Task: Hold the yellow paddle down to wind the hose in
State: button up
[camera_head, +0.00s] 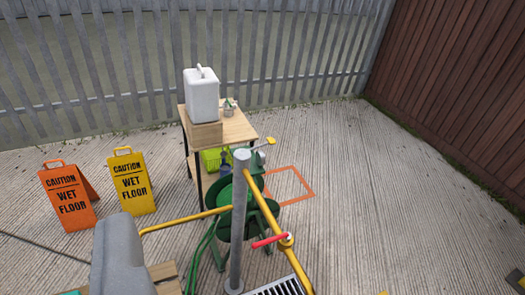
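A small yellow paddle (271,140) shows at the end of a short arm, just right of the wooden table and above the green hose reel (262,222). The reel stands on the concrete in the middle, partly hidden behind a grey metal post (238,230). A yellow hose or pipe (185,221) runs to the left from the post. Another yellow length (295,265) runs down to the right, with a red-handled lever (268,240) on it. Thin green hose hangs left of the reel. My gripper is not in view, and nothing is seen touching the paddle.
A wooden table (238,124) behind the reel carries a white jerrycan (201,95). Orange (66,196) and yellow (131,182) wet-floor signs stand at left. A grey padded-looking shape (120,258) fills the lower left. A drain grate (278,288) lies in front. Open concrete lies at right.

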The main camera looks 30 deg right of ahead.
aim_at(270, 140)
jog(key=k, duration=1.65)
jog(key=z, duration=1.55)
jog(key=i, duration=3.8)
